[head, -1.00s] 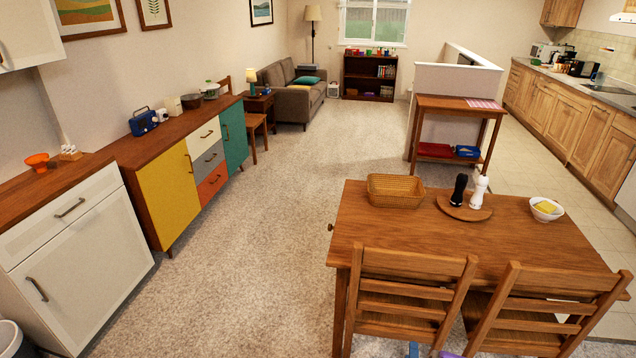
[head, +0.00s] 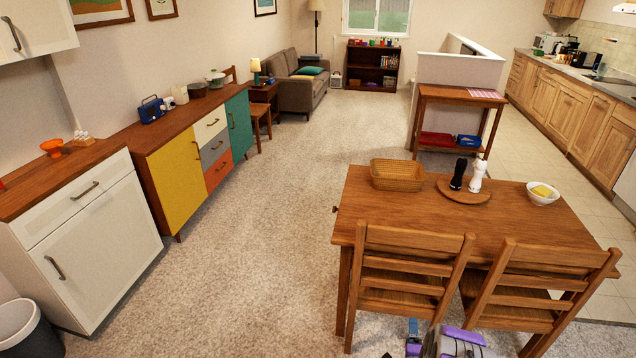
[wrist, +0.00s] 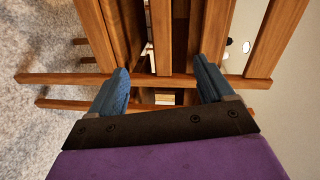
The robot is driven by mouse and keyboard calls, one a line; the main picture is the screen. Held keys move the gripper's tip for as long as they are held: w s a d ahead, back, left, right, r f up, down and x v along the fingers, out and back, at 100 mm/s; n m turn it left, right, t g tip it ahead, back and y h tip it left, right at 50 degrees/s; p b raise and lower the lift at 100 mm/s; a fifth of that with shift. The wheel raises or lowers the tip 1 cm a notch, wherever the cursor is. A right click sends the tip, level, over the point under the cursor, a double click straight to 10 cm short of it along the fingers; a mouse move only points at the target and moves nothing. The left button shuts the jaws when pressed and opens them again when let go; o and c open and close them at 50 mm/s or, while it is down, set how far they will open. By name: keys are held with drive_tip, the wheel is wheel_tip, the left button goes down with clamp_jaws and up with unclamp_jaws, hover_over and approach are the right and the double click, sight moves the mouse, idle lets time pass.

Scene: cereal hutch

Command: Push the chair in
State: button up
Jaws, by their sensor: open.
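Two wooden chairs stand at the near side of the dining table (head: 490,218), backs toward me. The left chair (head: 412,262) is close against the table edge. The right chair (head: 552,265) stands beside it, slightly angled. My arm's purple and blue end shows at the bottom of the head view, low near the chairs' backs. In the wrist view my gripper (wrist: 160,72) has its two blue fingers apart. Wooden chair bars (wrist: 160,35) lie beyond and between the fingers. I cannot tell which chair they belong to or whether the fingers touch them.
On the table are a wicker basket (head: 397,175), a round board (head: 463,189) with black and white mills, and a white bowl (head: 542,193). White and coloured cabinets line the left wall. A grey bin (head: 28,330) stands at lower left. Carpet between cabinets and table is clear.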

drive_tip(key=w+r+n+g+y, duration=0.1)
drive_tip(key=w+r+n+g, duration=0.15)
drive_tip(key=w+r, duration=0.4)
drive_tip(key=s+a+r+n+g, duration=0.2)
drive_tip(key=r+n+g, duration=0.1)
drive_tip(key=r, duration=0.5)
drive_tip(key=s+a+r+n+g, duration=0.2)
drive_tip(key=a+r+n, duration=0.1)
drive_tip(key=r, duration=0.5)
drive_tip(key=s+a+r+n+g+y, duration=0.1)
drive_tip(key=s+a+r+n+g, duration=0.3)
drive_tip(key=s+r, duration=0.65)
drive_tip(key=s+a+r+n+g+y, duration=0.15)
drive_tip(key=s+a+r, duration=0.5)
drive_tip(key=s, duration=0.75)
drive_tip(key=s+a+r+n+g, duration=0.1)
drive_tip(key=s+r+n+g, duration=0.1)
drive_tip(key=s, duration=0.9)
drive_tip(key=s+a+r+n+g, duration=0.1)
drive_tip(key=s+r+n+g, duration=0.2)
drive_tip(key=s, duration=0.9)
wheel_tip(320, 180, up, 2)
drive_tip(key=shift+a+r, duration=0.1)
drive_tip(key=shift+a, duration=0.25)
